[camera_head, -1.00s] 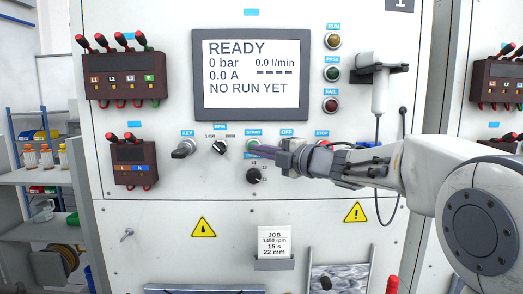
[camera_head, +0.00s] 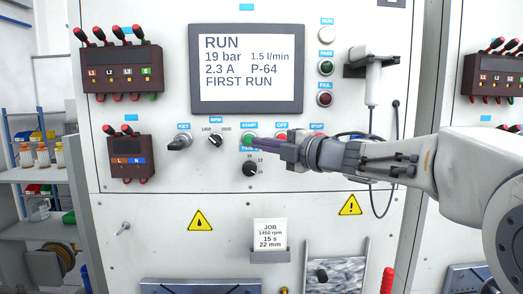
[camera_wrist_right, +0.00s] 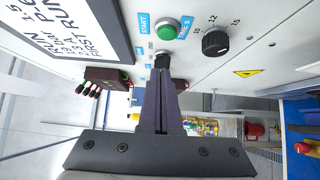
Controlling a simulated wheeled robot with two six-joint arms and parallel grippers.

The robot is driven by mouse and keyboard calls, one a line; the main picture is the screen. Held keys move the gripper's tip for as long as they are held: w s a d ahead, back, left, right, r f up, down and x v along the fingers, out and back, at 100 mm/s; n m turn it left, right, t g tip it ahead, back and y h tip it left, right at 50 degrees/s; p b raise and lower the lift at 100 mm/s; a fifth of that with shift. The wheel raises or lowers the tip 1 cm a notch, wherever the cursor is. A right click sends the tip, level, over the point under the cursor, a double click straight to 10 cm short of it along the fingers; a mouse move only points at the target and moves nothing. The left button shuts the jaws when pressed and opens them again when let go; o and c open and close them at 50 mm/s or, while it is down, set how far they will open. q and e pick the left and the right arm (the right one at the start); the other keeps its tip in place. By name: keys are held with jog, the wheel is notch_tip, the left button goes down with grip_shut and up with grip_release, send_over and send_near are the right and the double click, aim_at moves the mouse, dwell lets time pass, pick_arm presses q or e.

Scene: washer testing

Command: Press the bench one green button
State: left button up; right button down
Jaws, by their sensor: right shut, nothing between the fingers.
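The green START button (camera_head: 248,141) sits on the white panel of the bench, below the screen; it also shows whole in the right wrist view (camera_wrist_right: 168,31). My right gripper (camera_head: 259,149) comes in from the right with its dark fingers shut and empty. In the head view the fingertips overlap the button's lower right edge. In the right wrist view the fingertips (camera_wrist_right: 160,76) stand apart from the button in the picture. The screen (camera_head: 248,70) reads RUN, 19 bar, 1.5 l/min, 2.3 A, P-64, FIRST RUN. My left gripper is out of view.
A black timer knob (camera_head: 250,168) is just below the button. The RPM knob (camera_head: 215,139) and key switch (camera_head: 179,141) are to its left. The OFF and STOP controls are partly behind my right gripper and arm. A cable hangs at right.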

jog(key=b+v, duration=0.2)
jog(key=v, duration=0.5)
jog(key=shift+d, duration=0.4)
jog(key=shift+w+f, duration=0.1)
